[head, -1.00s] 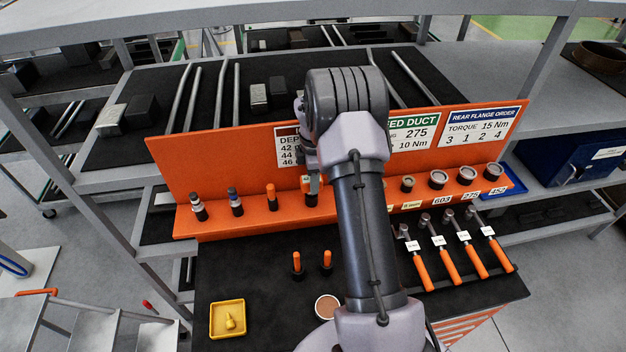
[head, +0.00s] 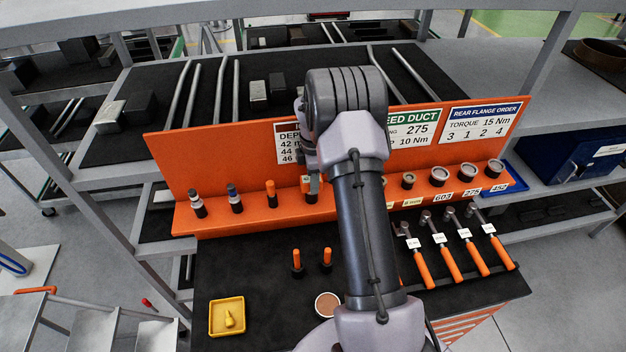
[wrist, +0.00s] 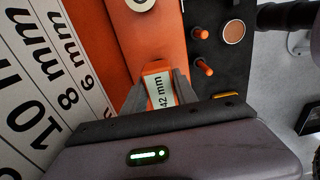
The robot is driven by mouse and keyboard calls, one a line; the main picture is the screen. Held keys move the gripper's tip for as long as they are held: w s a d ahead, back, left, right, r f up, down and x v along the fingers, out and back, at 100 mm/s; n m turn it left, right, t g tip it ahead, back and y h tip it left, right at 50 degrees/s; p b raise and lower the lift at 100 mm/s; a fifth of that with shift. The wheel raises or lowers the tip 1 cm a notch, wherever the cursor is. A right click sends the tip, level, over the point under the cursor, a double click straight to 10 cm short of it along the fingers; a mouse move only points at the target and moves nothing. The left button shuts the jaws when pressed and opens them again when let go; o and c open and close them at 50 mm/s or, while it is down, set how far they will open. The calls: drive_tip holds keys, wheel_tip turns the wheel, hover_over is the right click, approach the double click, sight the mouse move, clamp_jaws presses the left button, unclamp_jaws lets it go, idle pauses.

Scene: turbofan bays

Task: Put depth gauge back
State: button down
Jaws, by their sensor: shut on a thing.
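The depth gauge (wrist: 156,68) has an orange handle with a white label reading 42 mm. In the wrist view my gripper (wrist: 160,88) is shut on this handle, with a finger on each side. In the head view the gauge (head: 306,186) stands upright at the orange rack's ledge (head: 255,219), partly hidden by my gripper (head: 314,184). I cannot tell whether its dark lower end is fully seated in the ledge. Another orange-handled piece (head: 271,193) stands upright on the ledge to its left.
Two orange-topped pins (head: 297,261) stand on the black mat. A yellow tray (head: 227,317) and a round copper-coloured disc (head: 327,305) lie nearer. Orange-handled wrenches (head: 449,262) lie to the right. Sockets (head: 439,177) and two dark tools (head: 234,198) stand on the ledge. The back panel rises behind.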

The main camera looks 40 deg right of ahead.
drive_tip(key=c, duration=0.9)
unclamp_jaws()
wheel_tip(320, 180, up, 17)
drive_tip(key=shift+r, duration=0.2)
